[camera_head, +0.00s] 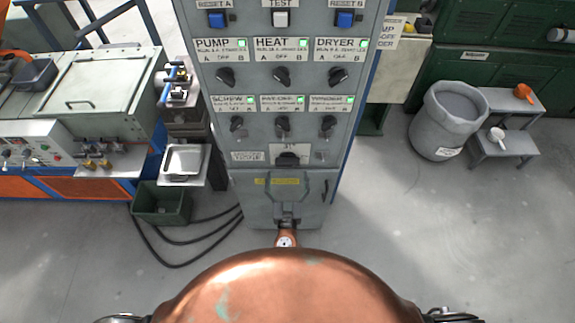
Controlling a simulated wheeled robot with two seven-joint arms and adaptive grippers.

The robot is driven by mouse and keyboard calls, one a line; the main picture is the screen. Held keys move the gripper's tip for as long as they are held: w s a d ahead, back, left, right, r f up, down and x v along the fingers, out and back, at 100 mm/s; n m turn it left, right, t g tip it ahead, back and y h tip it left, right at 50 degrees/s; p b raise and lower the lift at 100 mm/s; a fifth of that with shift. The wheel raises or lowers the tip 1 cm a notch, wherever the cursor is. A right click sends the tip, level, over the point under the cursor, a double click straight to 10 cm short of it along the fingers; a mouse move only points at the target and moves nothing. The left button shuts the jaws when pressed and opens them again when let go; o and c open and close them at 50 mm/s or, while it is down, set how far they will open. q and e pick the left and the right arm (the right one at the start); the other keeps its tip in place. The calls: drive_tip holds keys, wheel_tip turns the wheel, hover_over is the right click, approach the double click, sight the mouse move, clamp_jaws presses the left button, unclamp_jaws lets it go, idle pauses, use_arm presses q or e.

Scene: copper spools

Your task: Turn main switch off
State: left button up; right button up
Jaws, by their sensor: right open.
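A tall grey control cabinet (215,118) stands straight ahead. Low on its face, a wide black knob (288,159) sits on a white plate, apparently the main switch; its lettering is partly hidden and its setting cannot be read. Below it, my right gripper (287,207) appears small and dark in front of the cabinet's lower part, at the end of a copper wrist. It is open, with nothing visible between its fingers. It shows below the knob; contact with the cabinet cannot be told. My left gripper is out of view.
Above are rotary knobs with green lamps, including pump (226,77), heat (281,76) and dryer (338,76). A cabinet handle (325,191) is at lower right. Black cables (190,240) lie left; a grey bin (446,120) stands right. The floor between is clear.

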sight(287, 166)
drive_tip(key=shift+w+p, duration=0.35)
drive_tip(key=shift+w, duration=1.95)
drive_tip(key=c, duration=1.2)
